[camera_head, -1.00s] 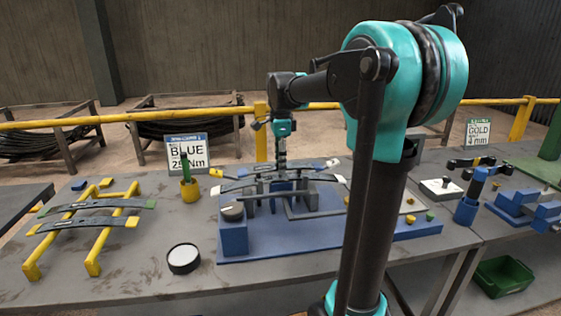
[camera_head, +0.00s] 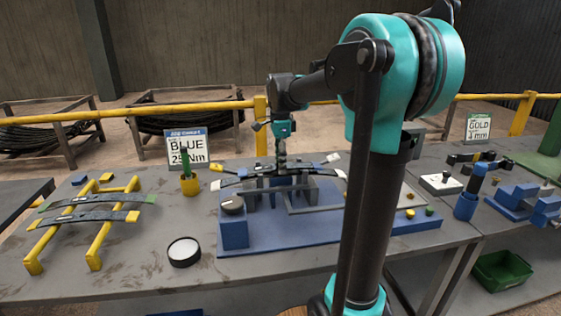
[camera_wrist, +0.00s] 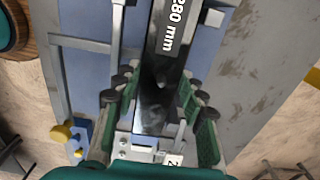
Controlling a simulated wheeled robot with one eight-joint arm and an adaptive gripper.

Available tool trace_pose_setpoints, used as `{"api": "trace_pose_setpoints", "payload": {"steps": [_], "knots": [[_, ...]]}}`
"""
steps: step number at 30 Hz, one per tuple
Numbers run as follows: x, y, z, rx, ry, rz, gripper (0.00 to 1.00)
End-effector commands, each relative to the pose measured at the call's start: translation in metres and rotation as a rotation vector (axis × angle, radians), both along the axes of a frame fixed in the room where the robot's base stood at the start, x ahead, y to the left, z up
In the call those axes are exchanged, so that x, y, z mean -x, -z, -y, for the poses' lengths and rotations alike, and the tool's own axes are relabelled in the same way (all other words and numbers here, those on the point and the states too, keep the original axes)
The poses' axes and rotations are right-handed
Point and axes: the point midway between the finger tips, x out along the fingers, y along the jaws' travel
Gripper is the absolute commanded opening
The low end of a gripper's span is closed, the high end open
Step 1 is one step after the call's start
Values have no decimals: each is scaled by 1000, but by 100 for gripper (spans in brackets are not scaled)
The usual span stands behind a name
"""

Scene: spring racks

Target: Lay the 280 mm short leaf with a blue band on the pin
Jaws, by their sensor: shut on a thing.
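My gripper (camera_head: 283,158) is over the blue fixture (camera_head: 290,250), pointing down. It is shut on a dark flat leaf marked "280 mm" (camera_wrist: 172,28), which runs between the fingers in the wrist view (camera_wrist: 158,95). Contact between leaf and pin is hidden.
A yellow rack (camera_head: 95,245) at left holds two leaves. A black-rimmed white disc (camera_head: 184,252), a yellow cup (camera_head: 190,185) and a "BLUE" sign (camera_head: 187,150) stand near the fixture. A green bin (camera_head: 502,271) is at lower right. Bare bench lies at front left.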

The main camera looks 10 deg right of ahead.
Motion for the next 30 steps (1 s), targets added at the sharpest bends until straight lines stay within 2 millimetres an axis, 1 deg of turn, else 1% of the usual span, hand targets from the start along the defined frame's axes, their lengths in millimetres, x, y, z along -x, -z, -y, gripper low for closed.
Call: {"api": "trace_pose_setpoints", "payload": {"steps": [14,15,21,27,30], "knots": [[0,3,0,0,0,0,6],[0,3,0,0,0,0,42],[0,3,0,0,0,0,65],[0,4,0,0,0,0,65],[0,4,0,0,0,0,77]]}}
